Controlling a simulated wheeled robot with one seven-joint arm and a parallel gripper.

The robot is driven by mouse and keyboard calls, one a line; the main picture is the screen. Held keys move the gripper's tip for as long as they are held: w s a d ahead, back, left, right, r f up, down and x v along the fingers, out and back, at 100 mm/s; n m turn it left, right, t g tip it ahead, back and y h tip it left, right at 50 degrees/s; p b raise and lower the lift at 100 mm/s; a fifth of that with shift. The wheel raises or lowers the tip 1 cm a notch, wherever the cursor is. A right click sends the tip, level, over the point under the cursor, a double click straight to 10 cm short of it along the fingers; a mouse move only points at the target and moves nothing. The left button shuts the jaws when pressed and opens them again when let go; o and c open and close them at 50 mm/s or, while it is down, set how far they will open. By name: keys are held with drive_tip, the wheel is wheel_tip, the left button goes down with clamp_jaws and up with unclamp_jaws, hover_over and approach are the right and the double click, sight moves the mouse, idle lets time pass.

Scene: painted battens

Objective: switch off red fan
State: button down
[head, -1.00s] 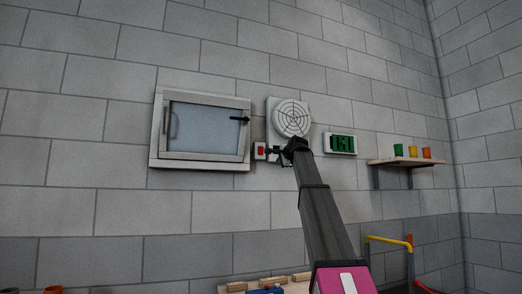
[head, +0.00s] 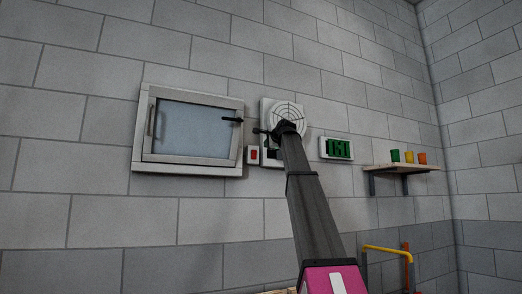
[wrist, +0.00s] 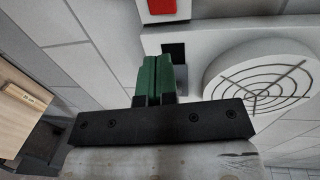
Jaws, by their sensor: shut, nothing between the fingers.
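The fan (head: 290,110) is a pale round grille on a light plate on the wall; no red shows on it. It also shows at the right of the wrist view (wrist: 262,88). A red rocker switch (head: 253,155) on a small white plate is just left of the fan's plate; it shows at the top of the wrist view (wrist: 162,6). A dark square (wrist: 175,52) sits on the plate between switch and grille. The switch's tilt is unclear.
A framed window-like panel (head: 190,128) with a black handle is on the wall to the left. A green-digit display (head: 337,148) is right of the fan. A shelf (head: 403,168) with three coloured cups and a yellow pipe (head: 388,250) are further right.

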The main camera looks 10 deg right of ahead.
sight(255, 151)
drive_tip(key=x, duration=0.8)
drive_tip(key=r+x, duration=0.1)
drive_tip(key=x, duration=0.3)
drive_tip(key=shift+w, duration=0.5)
drive_tip(key=shift+w+a, duration=0.2)
drive_tip(key=shift+w, duration=0.2)
drive_tip(key=shift+w+a+r, duration=0.15)
drive_tip(key=shift+w, duration=0.25)
drive_tip(key=shift+s+r, duration=0.1)
drive_tip(key=shift+s, duration=0.35)
drive_tip(key=r+v, duration=0.3)
drive_tip(key=v, duration=0.9)
